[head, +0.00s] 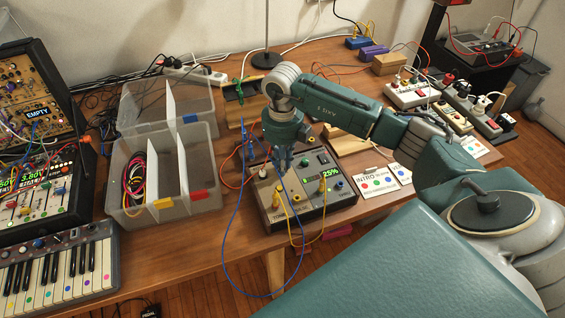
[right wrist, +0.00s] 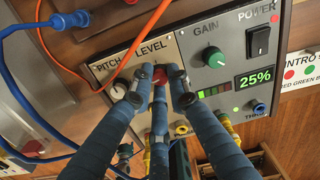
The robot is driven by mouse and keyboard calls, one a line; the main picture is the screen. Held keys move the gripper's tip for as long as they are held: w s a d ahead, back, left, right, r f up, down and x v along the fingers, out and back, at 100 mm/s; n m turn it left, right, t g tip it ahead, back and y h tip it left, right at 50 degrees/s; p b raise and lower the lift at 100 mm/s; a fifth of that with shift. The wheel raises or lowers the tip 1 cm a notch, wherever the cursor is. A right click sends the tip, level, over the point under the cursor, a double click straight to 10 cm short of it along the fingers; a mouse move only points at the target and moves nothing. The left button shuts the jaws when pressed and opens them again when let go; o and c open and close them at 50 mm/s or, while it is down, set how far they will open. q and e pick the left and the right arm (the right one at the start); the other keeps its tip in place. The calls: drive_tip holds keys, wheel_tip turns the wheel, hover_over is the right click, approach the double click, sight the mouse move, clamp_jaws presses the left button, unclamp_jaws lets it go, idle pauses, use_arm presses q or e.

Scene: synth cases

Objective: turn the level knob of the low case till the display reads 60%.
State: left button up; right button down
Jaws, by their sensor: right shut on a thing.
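The low case (head: 318,205) stands near the table's front edge. Its display reads 25% in the head view (head: 331,172) and in the right wrist view (right wrist: 255,78). The level knob (right wrist: 159,74), red, sits under the LEVEL label, left of the green GAIN knob (right wrist: 214,57). My right gripper (right wrist: 160,80) is shut on the level knob, its fingers around it and hiding most of it. In the head view the right gripper (head: 284,163) comes down onto the case's upper left part. The knob itself is hidden there. My left gripper is not in view.
Blue and orange cables pass left of the gripper; yellow cables (head: 290,222) hang at the case's front. A clear divided bin (head: 135,205) stands to the left, beyond it a keyboard (head: 62,270). Labelled cards (head: 378,183) lie to the right.

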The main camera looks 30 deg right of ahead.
drive_tip(key=m, duration=0.6)
drive_tip(key=shift+m, duration=0.3)
idle(0.5)
drive_tip(key=c, duration=1.7)
unclamp_jaws()
drive_tip(key=shift+o, duration=0.2)
drive_tip(key=shift+r, duration=0.15)
wheel_tip(320, 180, up, 12)
